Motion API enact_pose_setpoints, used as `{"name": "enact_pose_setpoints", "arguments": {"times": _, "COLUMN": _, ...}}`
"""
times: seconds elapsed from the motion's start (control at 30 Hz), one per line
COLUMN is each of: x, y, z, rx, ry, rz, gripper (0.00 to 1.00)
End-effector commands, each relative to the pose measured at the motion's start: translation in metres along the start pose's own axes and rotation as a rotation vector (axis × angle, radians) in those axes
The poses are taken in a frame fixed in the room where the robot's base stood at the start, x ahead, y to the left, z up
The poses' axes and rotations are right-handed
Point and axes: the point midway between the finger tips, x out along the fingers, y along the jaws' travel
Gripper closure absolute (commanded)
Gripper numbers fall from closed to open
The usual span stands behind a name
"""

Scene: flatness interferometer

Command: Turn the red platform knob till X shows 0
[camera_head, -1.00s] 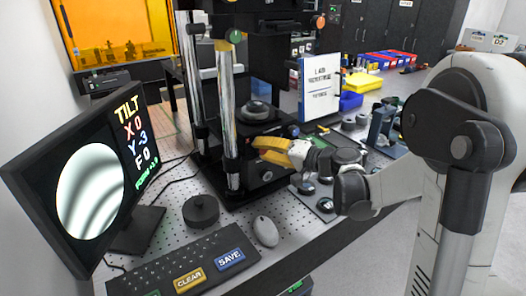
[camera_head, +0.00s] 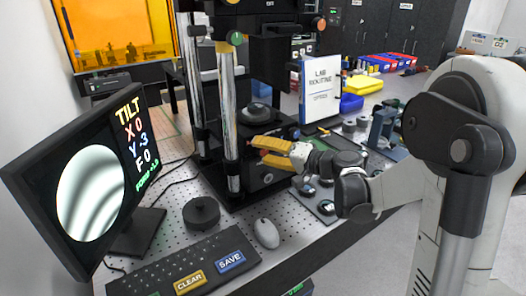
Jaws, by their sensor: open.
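My gripper (camera_head: 258,150) has yellow fingers, spread apart, at the front of the black interferometer stage (camera_head: 266,182). A dark round part (camera_head: 257,112) sits on the stage above my gripper.
Shiny columns (camera_head: 229,120) stand left of my gripper. An orange knob (camera_head: 320,24) and a green knob (camera_head: 235,38) sit higher up. A mouse (camera_head: 266,232), keyboard (camera_head: 165,268) and dark round knob (camera_head: 201,212) lie in front. A white sign (camera_head: 320,92) stands behind.

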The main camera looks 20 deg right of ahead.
Motion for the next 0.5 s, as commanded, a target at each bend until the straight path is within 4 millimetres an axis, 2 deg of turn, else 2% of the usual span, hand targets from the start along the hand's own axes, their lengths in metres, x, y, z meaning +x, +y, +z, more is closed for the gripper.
{"name": "enact_pose_setpoints", "arguments": {"times": 0.17, "x": -0.023, "y": 0.001, "z": -0.001, "rx": 0.000, "ry": 0.004, "rz": 0.002, "gripper": 0.46}}
{"name": "enact_pose_setpoints", "arguments": {"times": 0.5, "x": -0.096, "y": 0.000, "z": -0.001, "rx": 0.001, "ry": 0.003, "rz": 0.001, "gripper": 0.46}}
